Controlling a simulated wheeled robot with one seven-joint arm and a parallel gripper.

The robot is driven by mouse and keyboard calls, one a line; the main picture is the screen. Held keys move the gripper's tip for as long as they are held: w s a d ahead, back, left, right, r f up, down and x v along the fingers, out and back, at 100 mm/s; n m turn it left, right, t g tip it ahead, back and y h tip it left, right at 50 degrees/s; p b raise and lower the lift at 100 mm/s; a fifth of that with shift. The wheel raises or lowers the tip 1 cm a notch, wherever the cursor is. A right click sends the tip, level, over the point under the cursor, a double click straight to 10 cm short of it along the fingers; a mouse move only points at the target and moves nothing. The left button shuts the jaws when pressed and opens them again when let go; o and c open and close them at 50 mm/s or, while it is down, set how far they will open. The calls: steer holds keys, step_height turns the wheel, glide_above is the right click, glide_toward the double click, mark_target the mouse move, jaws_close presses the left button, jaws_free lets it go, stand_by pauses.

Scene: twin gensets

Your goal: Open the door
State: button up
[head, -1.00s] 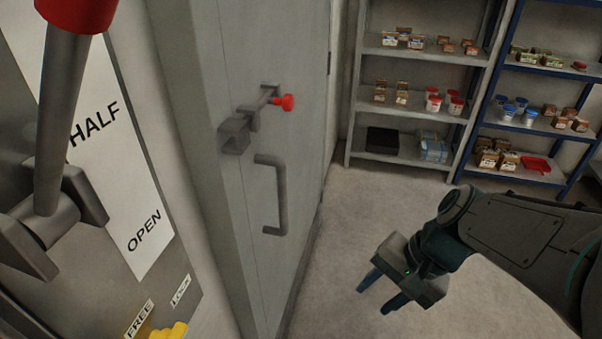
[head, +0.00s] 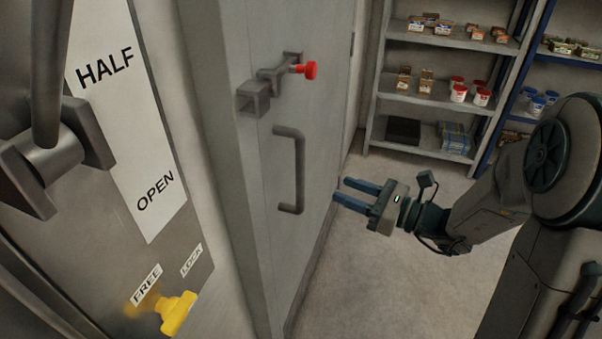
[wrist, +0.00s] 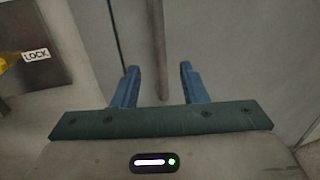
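The grey door (head: 330,135) looks shut in its frame. Its vertical bar handle (head: 291,170) is bent at both ends. Above the handle is a slide bolt with a red knob (head: 309,70), beside a square grey keeper (head: 253,98); I cannot tell whether the bolt sits in the keeper. My gripper (head: 341,191) is open and empty, its blue fingers pointing left toward the handle, with a gap between them in the head view. In the wrist view the handle (wrist: 157,40) runs between the two open fingers (wrist: 158,72), apart from both.
At the left is a panel marked HALF and OPEN with a large grey lever (head: 48,80). A yellow knob (head: 177,313) sits below it near FREE and LOCK labels. Grey shelves (head: 440,90) with small goods stand at the back. The floor (head: 365,265) before the door is clear.

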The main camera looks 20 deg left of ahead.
steer(key=p+x, duration=0.1)
steer(key=x, duration=1.1)
jaws_close()
